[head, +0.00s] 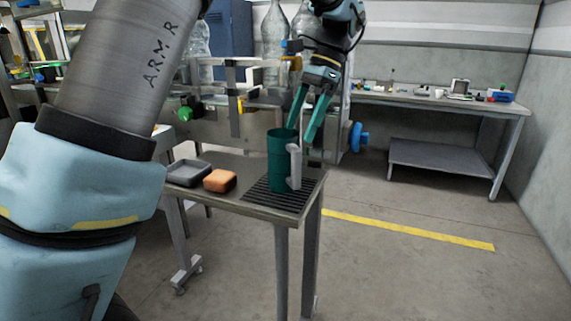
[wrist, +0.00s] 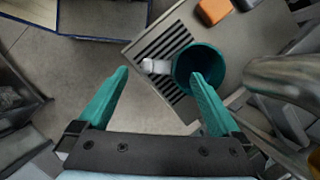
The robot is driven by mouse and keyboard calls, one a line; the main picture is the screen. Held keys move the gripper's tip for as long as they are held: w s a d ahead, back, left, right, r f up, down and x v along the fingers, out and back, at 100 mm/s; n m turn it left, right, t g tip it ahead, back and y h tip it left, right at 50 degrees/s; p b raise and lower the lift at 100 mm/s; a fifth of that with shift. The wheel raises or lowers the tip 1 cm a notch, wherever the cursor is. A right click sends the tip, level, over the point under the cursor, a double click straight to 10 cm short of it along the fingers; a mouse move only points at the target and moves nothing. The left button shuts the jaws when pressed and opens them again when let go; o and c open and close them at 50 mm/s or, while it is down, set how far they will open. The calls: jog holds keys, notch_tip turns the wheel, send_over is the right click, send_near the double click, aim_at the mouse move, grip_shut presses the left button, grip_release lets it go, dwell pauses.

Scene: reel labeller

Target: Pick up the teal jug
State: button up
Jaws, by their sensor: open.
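The teal jug (head: 281,163) stands upright on a dark slatted mat (head: 262,197) at the near right corner of a small table. Its pale grey handle (head: 295,166) faces right in the head view. My gripper (head: 303,128) is open and empty, with its teal fingers pointing down just behind and right of the jug's rim. In the wrist view, the jug's open mouth (wrist: 198,70) lies beyond the fingertips of my gripper (wrist: 158,75), nearer the right finger, which overlaps its lower edge. The handle (wrist: 155,66) shows between the fingertips. I see no grip on the jug.
An orange block (head: 220,180) and a grey tray (head: 188,172) sit left of the jug on the table (head: 240,203). They lie away from the handle. Machinery with glass bottles (head: 275,35) stands behind. A workbench (head: 440,100) is at the back right, with open floor before it.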

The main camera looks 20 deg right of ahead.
aim_at(294, 146)
jog(key=shift+p+x, duration=0.7)
jog(key=shift+x, duration=2.3)
jog(key=shift+s+d, duration=0.1)
jog(key=shift+c, duration=0.4)
grip_shut()
